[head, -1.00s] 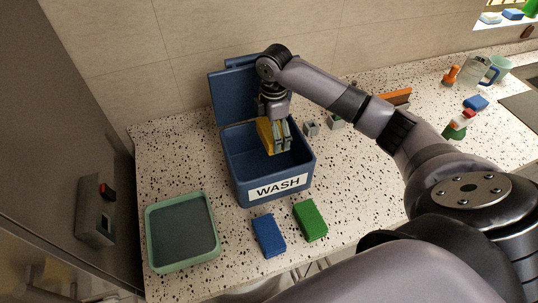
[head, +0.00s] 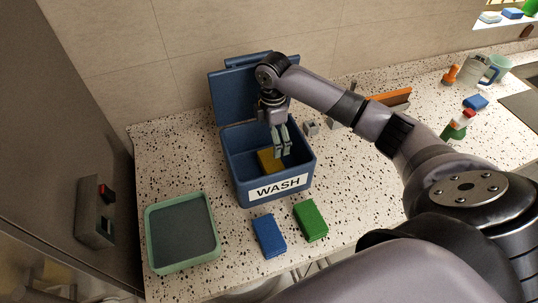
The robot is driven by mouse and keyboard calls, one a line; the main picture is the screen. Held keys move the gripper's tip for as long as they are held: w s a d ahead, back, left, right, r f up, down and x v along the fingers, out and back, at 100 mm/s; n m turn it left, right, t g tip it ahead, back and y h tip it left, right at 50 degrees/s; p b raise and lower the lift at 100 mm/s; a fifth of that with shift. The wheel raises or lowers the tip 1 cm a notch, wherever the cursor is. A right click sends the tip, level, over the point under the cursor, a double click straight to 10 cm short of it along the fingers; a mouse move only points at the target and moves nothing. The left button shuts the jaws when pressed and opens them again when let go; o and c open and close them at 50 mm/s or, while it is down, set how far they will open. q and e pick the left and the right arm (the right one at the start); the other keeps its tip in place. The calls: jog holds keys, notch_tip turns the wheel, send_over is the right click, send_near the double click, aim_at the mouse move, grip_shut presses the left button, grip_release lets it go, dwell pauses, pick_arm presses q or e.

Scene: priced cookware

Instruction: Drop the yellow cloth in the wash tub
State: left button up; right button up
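The yellow cloth (head: 268,161) lies inside the blue wash tub (head: 240,187), on its floor near the middle. The tub has a white WASH label on its front, and its blue lid (head: 231,97) stands open at the back. My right gripper (head: 284,152) reaches down into the tub from above, just right of the cloth. Its fingers look apart and hold nothing; whether a fingertip touches the cloth I cannot tell. My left gripper is not in view.
A blue cloth (head: 269,235) and a green cloth (head: 311,220) lie on the speckled counter in front of the tub. A green-rimmed tray (head: 182,265) is at the left. A small grey block (head: 311,128) stands right of the tub. The sink (head: 520,98) is far right.

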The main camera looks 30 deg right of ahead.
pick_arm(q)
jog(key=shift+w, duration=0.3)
pick_arm(e)
notch_tip(320, 180, up, 8)
jog(key=shift+f, duration=0.25)
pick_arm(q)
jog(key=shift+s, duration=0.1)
pick_arm(e)
jog(key=shift+s+f, duration=0.1)
